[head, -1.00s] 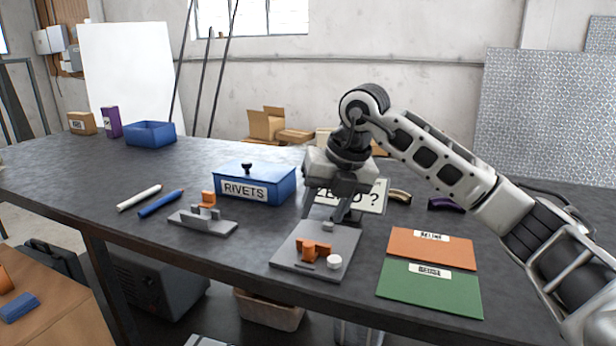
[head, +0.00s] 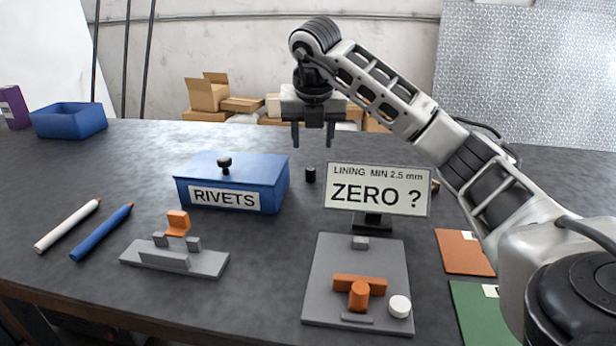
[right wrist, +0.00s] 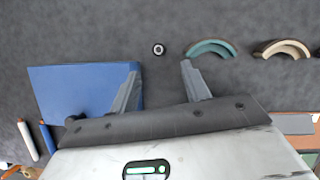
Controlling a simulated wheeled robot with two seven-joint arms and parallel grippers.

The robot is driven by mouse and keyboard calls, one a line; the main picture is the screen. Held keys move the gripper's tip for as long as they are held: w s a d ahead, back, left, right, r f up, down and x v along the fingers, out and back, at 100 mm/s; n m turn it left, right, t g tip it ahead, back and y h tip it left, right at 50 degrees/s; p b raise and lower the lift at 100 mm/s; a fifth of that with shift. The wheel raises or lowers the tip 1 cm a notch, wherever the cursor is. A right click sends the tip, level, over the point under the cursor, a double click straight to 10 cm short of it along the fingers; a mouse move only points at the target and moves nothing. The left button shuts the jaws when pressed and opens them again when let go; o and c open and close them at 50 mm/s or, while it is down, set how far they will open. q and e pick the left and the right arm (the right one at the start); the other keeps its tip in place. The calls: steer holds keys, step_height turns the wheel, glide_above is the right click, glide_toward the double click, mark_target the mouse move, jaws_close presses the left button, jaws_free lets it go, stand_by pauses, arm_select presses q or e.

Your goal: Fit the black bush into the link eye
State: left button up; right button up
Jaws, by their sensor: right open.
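The black bush (head: 310,174) is a small dark cylinder standing upright on the table, right of the blue box. In the right wrist view the bush (right wrist: 158,49) shows as a ring with a pale centre, ahead of and between the fingertips. My right gripper (head: 313,142) is open and empty, above the table near the bush; its fingers also show in the right wrist view (right wrist: 160,68). An orange T-shaped part (head: 359,289) lies on a grey plate (head: 325,260). A smaller orange piece (head: 178,222) sits at a grey bracket (head: 174,260). I cannot tell which holds the link eye. My left gripper is out of view.
The blue RIVETS box (head: 235,180) stands left of the bush, the ZERO ? sign (head: 377,190) right of it. A white knob (head: 400,306) is on the plate. Teal (right wrist: 210,48) and beige (right wrist: 285,48) curved linings lie right of the bush.

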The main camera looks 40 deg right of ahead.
mark_target(311, 169)
steer(key=x, duration=0.9)
steer(key=shift+w+p, duration=0.1)
steer(key=shift+p, duration=0.3)
jaws_close()
